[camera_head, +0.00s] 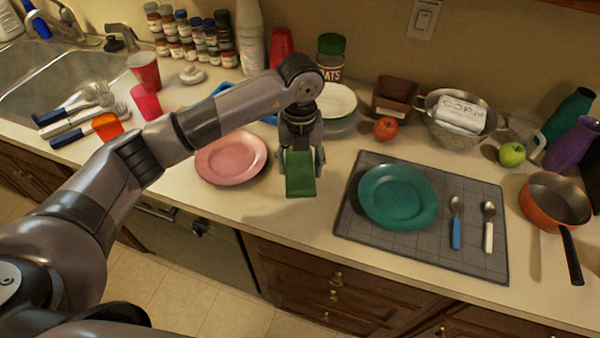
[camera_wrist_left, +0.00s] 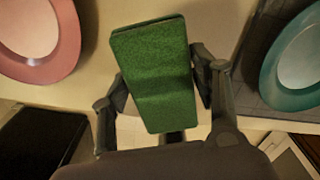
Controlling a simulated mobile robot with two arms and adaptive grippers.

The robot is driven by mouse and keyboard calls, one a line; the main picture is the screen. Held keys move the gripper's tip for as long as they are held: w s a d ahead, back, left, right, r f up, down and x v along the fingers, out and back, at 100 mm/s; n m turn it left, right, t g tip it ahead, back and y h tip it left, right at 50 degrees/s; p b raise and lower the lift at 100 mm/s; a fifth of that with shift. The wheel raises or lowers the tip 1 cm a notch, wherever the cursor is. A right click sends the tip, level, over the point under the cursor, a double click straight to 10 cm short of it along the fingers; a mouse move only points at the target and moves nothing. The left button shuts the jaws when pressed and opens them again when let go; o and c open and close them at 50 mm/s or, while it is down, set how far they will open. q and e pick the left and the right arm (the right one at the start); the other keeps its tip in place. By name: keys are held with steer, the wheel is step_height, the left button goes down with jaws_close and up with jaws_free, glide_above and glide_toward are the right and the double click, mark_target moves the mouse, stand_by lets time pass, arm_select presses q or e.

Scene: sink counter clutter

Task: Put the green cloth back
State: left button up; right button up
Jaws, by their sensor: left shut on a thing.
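The green cloth (camera_head: 300,176) is a folded rectangle above the counter between the pink plate and the dark placemat. My left gripper (camera_head: 302,158) is shut on it from above. In the left wrist view the green cloth (camera_wrist_left: 155,75) lies between the two fingers of my left gripper (camera_wrist_left: 160,92), its long side pointing away from the wrist. I cannot tell whether its lower edge touches the counter. My right gripper is in neither view.
A pink plate (camera_head: 231,158) lies left of the cloth. A dark placemat (camera_head: 440,250) with a teal plate (camera_head: 398,195) and two spoons lies right. Behind stand white bowls (camera_head: 342,99), a red apple (camera_head: 386,128) and a colander (camera_head: 455,135). The counter's front edge is close.

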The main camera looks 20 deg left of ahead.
mark_target(300, 178)
arm_select(q)
step_height(300, 178, down, 5)
steer(key=shift+r+p, duration=0.1)
steer(key=shift+p, duration=0.4)
steer(key=shift+f, duration=0.2)
steer(key=shift+f, duration=0.2)
steer(key=o, duration=1)
steer(key=shift+r, duration=0.1)
